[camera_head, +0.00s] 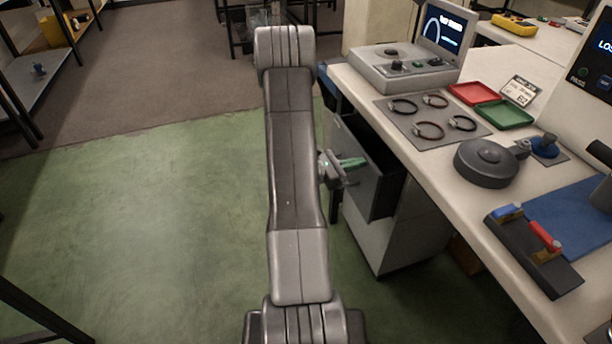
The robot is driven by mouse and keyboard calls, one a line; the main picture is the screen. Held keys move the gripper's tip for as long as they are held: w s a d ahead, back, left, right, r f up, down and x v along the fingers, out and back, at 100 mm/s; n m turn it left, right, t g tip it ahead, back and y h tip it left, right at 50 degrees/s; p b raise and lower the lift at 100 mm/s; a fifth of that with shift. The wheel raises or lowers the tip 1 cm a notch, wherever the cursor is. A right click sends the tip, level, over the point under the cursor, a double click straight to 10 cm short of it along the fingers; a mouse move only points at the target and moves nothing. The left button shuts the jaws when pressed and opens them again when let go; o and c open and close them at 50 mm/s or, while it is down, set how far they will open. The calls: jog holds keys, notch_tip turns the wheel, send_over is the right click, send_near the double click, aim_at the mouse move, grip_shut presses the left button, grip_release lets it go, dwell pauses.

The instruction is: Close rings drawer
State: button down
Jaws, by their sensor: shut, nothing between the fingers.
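The rings drawer (379,187) is a dark grey drawer in the pale cabinet (398,240) under the right-hand bench. It stands pulled out, and its dark inside shows. My gripper (352,164) shows just right of my arm, at the drawer's front. Its fingers are shut with nothing between them. From this view I cannot tell whether they touch the drawer front. My arm hides part of the gripper and the area left of the drawer.
Several dark rings lie on a grey mat (406,126) on the bench. A red tray (472,93), a green tray (503,114), a round grey device (487,160) and a console (403,70) stand around it. Green floor (150,220) left of my arm is clear.

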aim_at(370, 159)
jog(key=x, duration=0.8)
jog(key=shift+b, duration=0.3)
jog(key=shift+w+r, duration=0.1)
jog(key=shift+r, duration=0.05)
jog(key=shift+a, duration=0.4)
jog(key=v, duration=1.3)
jog(key=shift+s+a+p, duration=0.2)
jog(key=shift+s+p, duration=0.1)
jog(key=x, duration=1.4)
jog(key=shift+b, duration=0.35)
